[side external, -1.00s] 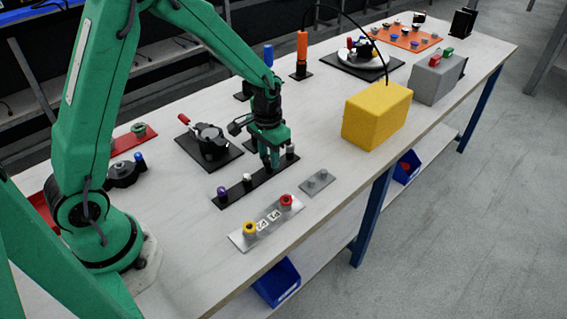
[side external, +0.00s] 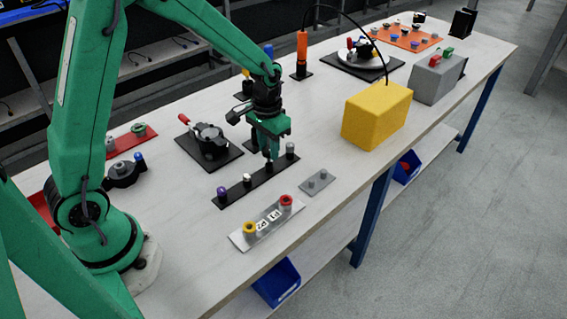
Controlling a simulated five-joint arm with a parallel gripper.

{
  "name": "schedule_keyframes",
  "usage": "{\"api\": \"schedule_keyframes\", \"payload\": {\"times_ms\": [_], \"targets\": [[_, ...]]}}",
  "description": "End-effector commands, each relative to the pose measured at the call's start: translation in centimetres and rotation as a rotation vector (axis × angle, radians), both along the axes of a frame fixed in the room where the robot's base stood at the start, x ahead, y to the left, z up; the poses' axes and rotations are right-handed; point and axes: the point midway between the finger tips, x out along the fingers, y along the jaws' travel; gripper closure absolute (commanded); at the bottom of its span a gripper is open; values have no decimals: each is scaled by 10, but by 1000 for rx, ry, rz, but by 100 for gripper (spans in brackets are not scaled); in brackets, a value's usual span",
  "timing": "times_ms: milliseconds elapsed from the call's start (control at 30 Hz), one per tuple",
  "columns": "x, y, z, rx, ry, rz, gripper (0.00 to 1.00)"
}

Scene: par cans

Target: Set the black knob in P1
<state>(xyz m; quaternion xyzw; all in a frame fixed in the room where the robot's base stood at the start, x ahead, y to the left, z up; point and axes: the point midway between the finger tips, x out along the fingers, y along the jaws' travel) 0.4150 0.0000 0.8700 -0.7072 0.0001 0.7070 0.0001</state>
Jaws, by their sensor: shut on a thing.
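My gripper (side external: 269,155) points down over the black strip (side external: 234,196) in the side external view. It is shut on the black knob, which is mostly hidden between the fingers and hard to tell from the dark strip behind. Whether the knob is clear of the strip cannot be told. A purple knob (side external: 222,192), a white knob (side external: 247,180) and a grey knob (side external: 290,150) stand on the strip. No P1 mark can be read. A silver plate (side external: 240,240) in front bears two small labels, a yellow knob (side external: 249,228) and a red knob (side external: 286,201).
A small grey plate (side external: 318,184) with pegs lies right of the silver plate. A yellow box (side external: 377,115) stands further right. A black plate with a round device (side external: 208,141) lies left of my gripper. Bare table shows around the small plate.

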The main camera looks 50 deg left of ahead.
Motion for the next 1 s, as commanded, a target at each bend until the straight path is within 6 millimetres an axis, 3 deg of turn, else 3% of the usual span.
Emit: {"api": "schedule_keyframes", "payload": {"times_ms": [1000], "targets": [[0, 0, 30, 0, 0, 0, 85]]}}
